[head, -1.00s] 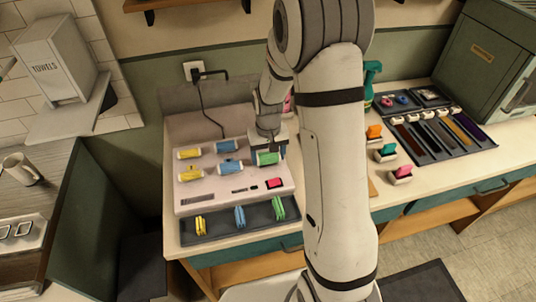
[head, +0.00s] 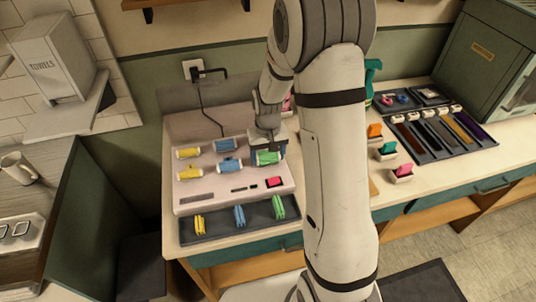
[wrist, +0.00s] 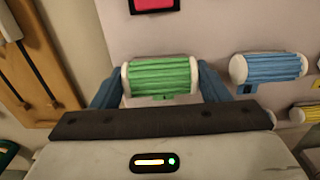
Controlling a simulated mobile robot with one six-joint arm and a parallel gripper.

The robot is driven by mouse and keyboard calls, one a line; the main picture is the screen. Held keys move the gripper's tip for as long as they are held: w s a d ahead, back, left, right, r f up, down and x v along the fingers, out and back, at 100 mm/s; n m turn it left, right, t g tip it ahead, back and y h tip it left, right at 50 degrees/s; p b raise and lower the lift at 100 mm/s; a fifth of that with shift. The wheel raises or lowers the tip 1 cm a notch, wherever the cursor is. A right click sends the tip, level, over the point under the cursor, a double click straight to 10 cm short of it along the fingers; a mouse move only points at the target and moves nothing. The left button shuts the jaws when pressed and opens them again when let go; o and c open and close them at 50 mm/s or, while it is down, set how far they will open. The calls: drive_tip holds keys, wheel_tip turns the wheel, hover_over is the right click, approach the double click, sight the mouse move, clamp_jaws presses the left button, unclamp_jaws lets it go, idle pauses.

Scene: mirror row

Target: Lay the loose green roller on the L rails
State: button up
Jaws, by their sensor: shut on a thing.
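The green roller (wrist: 161,76) has white end caps and lies sideways between the two blue fingers of my gripper (wrist: 160,88) in the wrist view. The fingers are shut on its ends. In the head view the green roller (head: 267,158) is at the right side of the pale sloped panel (head: 212,192), under my gripper (head: 268,153). I cannot tell whether it rests on rails or hangs just above the panel. The rails beneath it are hidden, and no L mark is legible.
Yellow rollers (head: 188,152) and blue rollers (head: 231,166) sit on the panel to the left. A red screen (head: 276,182) is below the green roller. A dark tray (head: 238,222) with coloured bundles lies in front. My arm hides the panel's right side.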

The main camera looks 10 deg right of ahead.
drive_tip(key=o, duration=1.2)
drive_tip(key=shift+r, duration=0.2)
drive_tip(key=shift+r+p, duration=2.15)
drive_tip(key=shift+r, duration=1.2)
